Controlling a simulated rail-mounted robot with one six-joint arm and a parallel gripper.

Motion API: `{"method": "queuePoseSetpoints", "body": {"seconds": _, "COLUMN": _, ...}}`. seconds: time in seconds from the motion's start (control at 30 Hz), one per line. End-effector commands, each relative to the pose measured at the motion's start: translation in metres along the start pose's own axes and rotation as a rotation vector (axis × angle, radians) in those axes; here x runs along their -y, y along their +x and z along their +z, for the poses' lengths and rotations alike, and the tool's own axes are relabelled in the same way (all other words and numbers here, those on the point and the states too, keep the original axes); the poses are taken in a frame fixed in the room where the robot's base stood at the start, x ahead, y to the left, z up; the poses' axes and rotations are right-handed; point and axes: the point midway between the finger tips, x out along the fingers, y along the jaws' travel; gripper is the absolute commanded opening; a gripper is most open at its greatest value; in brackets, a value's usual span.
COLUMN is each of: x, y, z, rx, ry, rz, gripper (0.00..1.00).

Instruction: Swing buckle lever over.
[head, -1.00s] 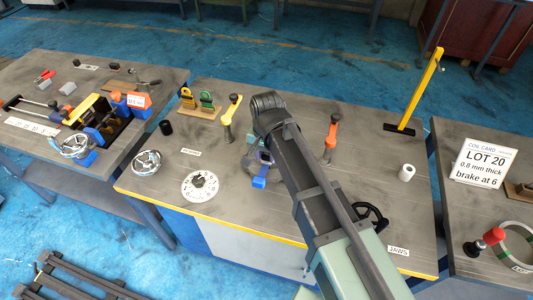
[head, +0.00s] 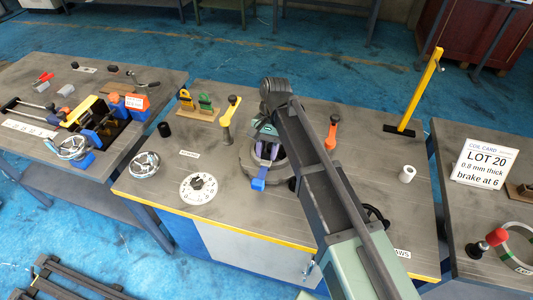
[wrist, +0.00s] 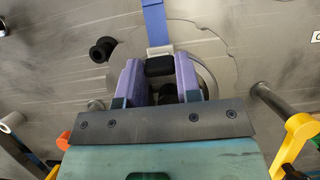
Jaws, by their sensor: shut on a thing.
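My gripper (head: 268,152) is at the dark round clamp (head: 285,168) in the middle of the bench, its purple fingers pointing down. In the wrist view, my gripper (wrist: 160,78) has its fingers on either side of a black block (wrist: 159,66) and is shut on it. A blue lever (wrist: 153,22) with a pale piece at its near end lies in line with the block; I cannot tell whether they are joined. The blue lever's end (head: 258,184) sticks out at the front of the clamp in the head view. My arm hides the clamp's right part.
A yellow-handled lever (head: 230,112) and an orange-handled lever (head: 332,131) stand on either side behind the clamp. A white dial (head: 198,188) lies front left, with a handwheel (head: 145,165) beyond it. A white roll (head: 407,173) stands at right.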

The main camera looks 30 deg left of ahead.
Motion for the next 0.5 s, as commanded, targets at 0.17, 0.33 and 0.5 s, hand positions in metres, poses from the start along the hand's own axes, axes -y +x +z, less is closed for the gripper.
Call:
{"method": "queuePoseSetpoints", "body": {"seconds": 0.17, "x": 0.0008, "y": -0.0004, "z": -0.0040, "rx": 0.058, "ry": 0.001, "rz": -0.004, "gripper": 0.08}}
{"method": "queuePoseSetpoints", "body": {"seconds": 0.33, "x": 0.0005, "y": -0.0016, "z": -0.0040, "rx": 0.082, "ry": 0.001, "rz": -0.005, "gripper": 0.08}}
{"method": "queuePoseSetpoints", "body": {"seconds": 0.5, "x": 0.0004, "y": -0.0020, "z": -0.0036, "rx": 0.086, "ry": 0.001, "rz": -0.005, "gripper": 0.08}}
